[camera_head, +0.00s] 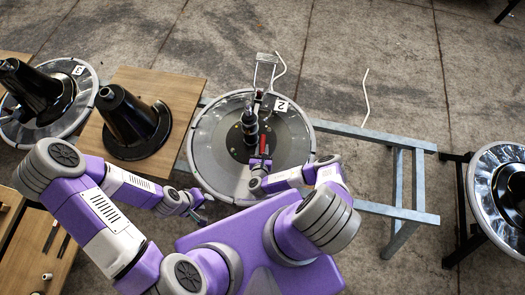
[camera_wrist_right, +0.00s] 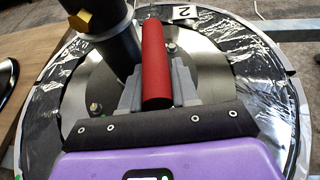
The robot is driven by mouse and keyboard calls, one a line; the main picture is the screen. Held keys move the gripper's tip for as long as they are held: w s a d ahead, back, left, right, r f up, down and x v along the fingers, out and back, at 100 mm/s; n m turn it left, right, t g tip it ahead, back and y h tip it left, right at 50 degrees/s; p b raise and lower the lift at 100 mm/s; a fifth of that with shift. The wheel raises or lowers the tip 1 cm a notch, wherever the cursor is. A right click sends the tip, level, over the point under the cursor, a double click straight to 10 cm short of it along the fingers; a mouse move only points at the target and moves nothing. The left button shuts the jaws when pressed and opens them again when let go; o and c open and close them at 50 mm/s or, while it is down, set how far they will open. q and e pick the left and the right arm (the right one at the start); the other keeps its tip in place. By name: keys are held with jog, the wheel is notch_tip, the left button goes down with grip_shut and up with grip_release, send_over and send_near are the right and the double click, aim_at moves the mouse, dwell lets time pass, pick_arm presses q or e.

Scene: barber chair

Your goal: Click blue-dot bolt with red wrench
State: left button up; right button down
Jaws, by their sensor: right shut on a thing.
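The red wrench (camera_head: 263,143) is held by my right gripper (camera_head: 260,163) over the round metal chair base (camera_head: 205,160). The dark central post (camera_wrist_right: 105,35) stands left of the wrench. My left gripper (camera_head: 199,208) is low at the base's near left, too small to read.
The base rests on a grey metal frame (camera_head: 375,133). A black cone-shaped part (camera_head: 130,122) stands on a wooden board (camera_head: 180,95) at left. Another round base (camera_head: 75,95) is far left, and one (camera_head: 490,180) at right. A "2" tag (camera_head: 281,105) lies on the base.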

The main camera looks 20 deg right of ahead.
jog(key=shift+m+h+b, duration=0.3)
jog(key=shift+h, duration=0.1)
jog(key=shift+r, duration=0.1)
jog(key=shift+d+r+n+t+y+p, duration=0.1)
jog(key=shift+d+n+t+y+p, duration=0.15)
jog(key=shift+n+y+p, duration=0.45)
jog(key=n+t+y, duration=0.1)
jog(key=n+y, duration=0.1)
jog(key=shift+d+y, duration=0.1)
jog(key=shift+y, duration=0.2)
jog(key=shift+n+y, duration=0.7)
jog(key=shift+d+f+n+y, duration=0.1)
jog(key=shift+n+y, duration=0.45)
jog(key=shift+y, duration=0.05)
jog(key=shift+d+f+n+y, duration=0.1)
jog(key=shift+n+y, duration=0.45)
jog(key=shift+y, duration=0.05)
jog(key=shift+n+y+b, duration=0.8)
jog(key=shift+n+y, duration=0.4)
jog(key=shift+y, duration=0.4)
jog(key=shift+d+n+g+y+b, duration=0.2)
jog(key=shift+n+g+y+b, duration=1.05)
jog(key=shift+n+y+b, duration=1.05)
